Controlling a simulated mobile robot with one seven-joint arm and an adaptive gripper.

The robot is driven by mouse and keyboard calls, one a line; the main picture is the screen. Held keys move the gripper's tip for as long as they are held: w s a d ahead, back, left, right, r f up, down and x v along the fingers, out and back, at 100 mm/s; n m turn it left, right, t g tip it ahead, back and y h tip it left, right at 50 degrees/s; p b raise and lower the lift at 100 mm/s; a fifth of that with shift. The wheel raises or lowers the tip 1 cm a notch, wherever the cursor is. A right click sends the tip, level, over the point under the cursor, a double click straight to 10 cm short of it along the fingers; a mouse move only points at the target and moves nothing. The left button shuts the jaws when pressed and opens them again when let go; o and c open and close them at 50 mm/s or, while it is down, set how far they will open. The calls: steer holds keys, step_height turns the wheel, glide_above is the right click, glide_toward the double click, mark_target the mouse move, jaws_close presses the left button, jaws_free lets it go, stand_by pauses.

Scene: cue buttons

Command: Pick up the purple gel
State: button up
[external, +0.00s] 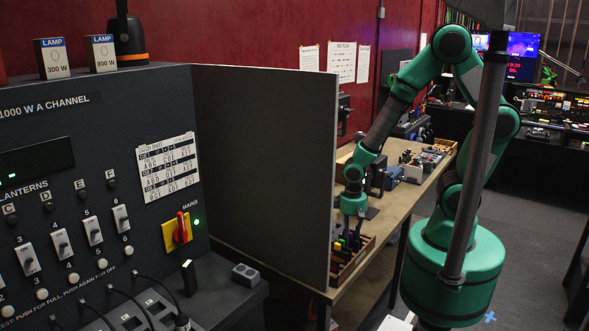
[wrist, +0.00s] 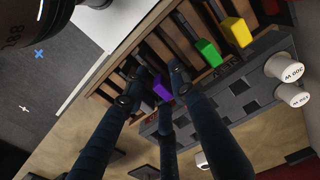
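The purple gel (wrist: 161,87) stands in a slot of the wooden rack (wrist: 118,55) in the wrist view. Beside it, up and to the right, are a green gel (wrist: 207,52) and a yellow gel (wrist: 236,31). My gripper (wrist: 155,76) has its dark fingers spread around the purple gel, with gaps visible between fingers and gel. Whether any finger touches it is unclear. In the external view my gripper (external: 349,222) points down just above the rack (external: 350,268); the purple gel is hard to make out there.
A grey partition (external: 270,170) stands left of the rack. A wooden bench (external: 405,190) with equipment runs behind it. In the wrist view, two white labelled cylinders (wrist: 283,67) and a grey block-like case (wrist: 230,97) lie beside the rack.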

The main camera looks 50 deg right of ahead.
steer(key=shift+f, duration=0.45)
jaws_close()
